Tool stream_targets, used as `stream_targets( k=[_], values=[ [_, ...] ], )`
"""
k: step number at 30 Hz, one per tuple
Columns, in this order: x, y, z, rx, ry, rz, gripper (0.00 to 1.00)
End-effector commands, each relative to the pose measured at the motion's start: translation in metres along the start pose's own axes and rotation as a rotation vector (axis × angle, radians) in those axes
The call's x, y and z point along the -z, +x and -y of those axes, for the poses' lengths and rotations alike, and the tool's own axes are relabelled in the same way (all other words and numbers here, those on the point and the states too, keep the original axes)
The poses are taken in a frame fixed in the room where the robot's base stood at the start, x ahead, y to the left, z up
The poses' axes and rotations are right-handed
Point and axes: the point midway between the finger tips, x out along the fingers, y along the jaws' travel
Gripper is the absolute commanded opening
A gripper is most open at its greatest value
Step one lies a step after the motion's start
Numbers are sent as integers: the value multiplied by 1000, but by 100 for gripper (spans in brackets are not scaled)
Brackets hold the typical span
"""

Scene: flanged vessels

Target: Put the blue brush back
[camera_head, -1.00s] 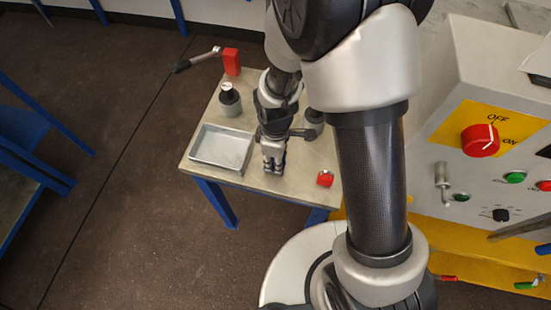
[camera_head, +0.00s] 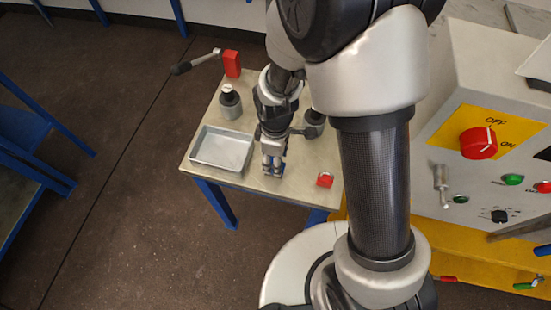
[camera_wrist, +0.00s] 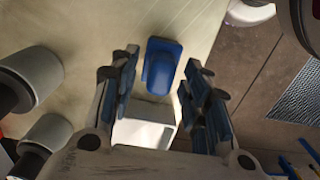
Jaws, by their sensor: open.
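The blue brush (camera_wrist: 161,66) lies on the table, between and beyond my fingertips in the wrist view. Its lower end comes close to the edge of a pale tray (camera_wrist: 143,134); whether they touch I cannot tell. My gripper (camera_wrist: 158,87) is open and empty, its fingers on either side of the brush's line. In the head view my gripper (camera_head: 273,168) points down over the table, just right of the grey metal tray (camera_head: 193,151). The brush is mostly hidden there behind the gripper.
A control panel (camera_head: 450,150) stands right. The table's front edge is close.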

Motion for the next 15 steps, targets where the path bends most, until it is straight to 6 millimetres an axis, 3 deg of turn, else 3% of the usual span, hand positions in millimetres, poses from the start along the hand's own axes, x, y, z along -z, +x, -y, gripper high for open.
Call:
stream_targets(
  k=[1, 6, 15],
  values=[
    [1, -15, -1, -4, 0, -3, 43],
    [1, -54, -1, -5, 0, -3, 43],
    [0, -99, 0, -2, 0, -1, 43]
  ],
)
